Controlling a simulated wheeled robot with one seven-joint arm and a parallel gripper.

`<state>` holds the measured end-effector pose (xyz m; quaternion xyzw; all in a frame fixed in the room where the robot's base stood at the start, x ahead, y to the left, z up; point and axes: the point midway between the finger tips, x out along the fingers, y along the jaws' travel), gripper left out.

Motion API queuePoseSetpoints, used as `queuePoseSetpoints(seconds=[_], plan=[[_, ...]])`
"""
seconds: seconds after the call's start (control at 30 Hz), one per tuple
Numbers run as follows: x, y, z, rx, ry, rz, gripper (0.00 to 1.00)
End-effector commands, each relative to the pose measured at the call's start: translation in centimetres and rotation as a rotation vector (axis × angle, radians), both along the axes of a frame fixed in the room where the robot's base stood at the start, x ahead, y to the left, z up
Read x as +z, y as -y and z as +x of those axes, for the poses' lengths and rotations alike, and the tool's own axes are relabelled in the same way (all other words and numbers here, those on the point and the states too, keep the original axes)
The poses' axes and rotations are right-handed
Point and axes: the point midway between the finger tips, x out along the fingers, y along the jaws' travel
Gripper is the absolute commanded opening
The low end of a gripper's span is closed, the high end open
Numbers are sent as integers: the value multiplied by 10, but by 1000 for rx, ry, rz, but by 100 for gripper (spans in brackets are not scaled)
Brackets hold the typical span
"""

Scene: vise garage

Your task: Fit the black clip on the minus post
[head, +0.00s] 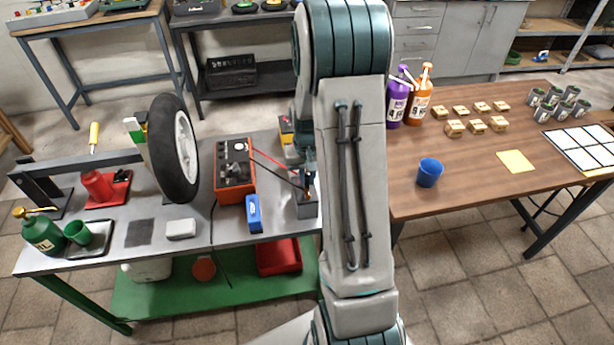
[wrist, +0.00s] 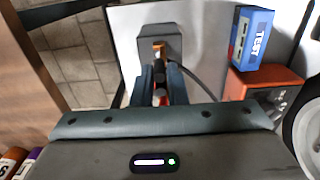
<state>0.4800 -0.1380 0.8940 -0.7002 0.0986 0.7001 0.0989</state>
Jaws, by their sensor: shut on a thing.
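My gripper (wrist: 160,82) points down over the right end of the grey bench; it also shows in the head view (head: 308,178), partly behind my arm. It is shut on the black clip (wrist: 159,73), which is mostly hidden between the fingers. A black cable (wrist: 207,88) runs from there toward the orange charger box. A copper-coloured tip shows just beyond the fingers, against a dark grey block (wrist: 146,38). The block also shows in the head view (head: 306,212). I cannot tell whether the tip touches the block, and no minus mark is legible.
The orange charger (head: 236,172) and the blue tester (head: 253,214) stand left of my gripper. A wheel (head: 174,148) stands further left. A yellow and black box (head: 287,130) is behind, partly hidden by my arm. A wooden table (head: 480,185) is to the right.

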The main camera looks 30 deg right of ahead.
Motion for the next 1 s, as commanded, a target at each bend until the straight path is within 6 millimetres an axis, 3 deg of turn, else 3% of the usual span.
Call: queuePoseSetpoints(seconds=[0.83,0.87,0.9,0.93,1.0], plan=[[-2,0,0,0,1,0,0],[-2,0,0,0,1,0,21],[-2,0,0,0,1,0,32],[-2,0,0,0,1,0,38],[-2,0,0,0,1,0,38]])
